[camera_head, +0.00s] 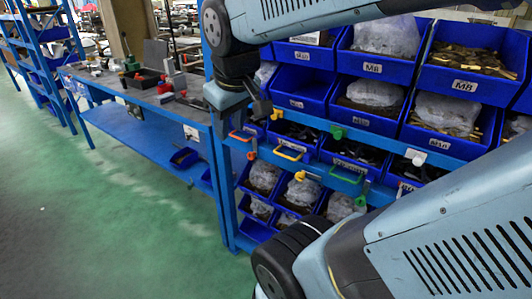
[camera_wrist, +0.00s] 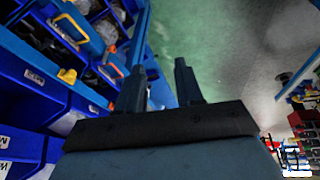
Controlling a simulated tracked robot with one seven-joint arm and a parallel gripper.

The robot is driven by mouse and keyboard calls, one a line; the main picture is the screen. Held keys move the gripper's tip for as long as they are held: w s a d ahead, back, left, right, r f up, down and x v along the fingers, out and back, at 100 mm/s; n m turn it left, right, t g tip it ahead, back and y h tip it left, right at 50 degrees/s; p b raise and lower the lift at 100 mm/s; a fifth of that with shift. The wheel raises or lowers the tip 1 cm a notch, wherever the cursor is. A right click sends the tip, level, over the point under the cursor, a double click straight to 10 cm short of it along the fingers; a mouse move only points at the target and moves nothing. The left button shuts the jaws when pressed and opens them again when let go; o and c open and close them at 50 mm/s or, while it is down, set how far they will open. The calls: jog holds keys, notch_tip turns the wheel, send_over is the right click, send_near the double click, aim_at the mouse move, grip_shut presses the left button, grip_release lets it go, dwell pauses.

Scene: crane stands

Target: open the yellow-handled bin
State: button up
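The yellow-handled bin's handle (camera_head: 289,153) is a yellow loop on the rack's blue front strip, between an orange handle (camera_head: 240,136) and a green handle (camera_head: 347,176). The bin itself seems closed, and its body is mostly hidden behind the strip. In the wrist view a yellow handle (camera_wrist: 70,28) shows at the upper left, with an orange one (camera_wrist: 114,68) beside it. My gripper (camera_head: 262,108) is above and left of the yellow handle, apart from it. In the wrist view its two fingers (camera_wrist: 160,68) stand apart with nothing between them.
Blue open bins (camera_head: 376,103) with bagged parts fill the rack above, and smaller bins (camera_head: 262,178) sit below. Small coloured clips (camera_head: 337,132) stick out from the rack. A workbench (camera_head: 150,97) with tools stands left. The green floor (camera_head: 100,200) is clear.

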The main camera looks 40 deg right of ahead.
jog(key=w+d+f+n+g+h, duration=0.65)
jog(key=w+f+n, duration=0.25)
jog(key=f+n, duration=0.45)
jog(key=w+d+f+n+g+h, duration=0.55)
jog(key=w+f+n+h, duration=0.35)
jog(key=n, duration=0.8)
jog(key=s+d+f, duration=0.1)
jog(key=s+d, duration=0.1)
jog(key=d, duration=0.4)
jog(key=s+d+f+y, duration=0.1)
jog(key=s+d+f, duration=0.1)
jog(key=d, duration=0.4)
jog(key=shift+s+t, duration=0.4)
jog(key=shift+f+m, duration=0.1)
jog(key=shift+m, duration=0.15)
jog(key=shift+a, duration=0.1)
grip_shut()
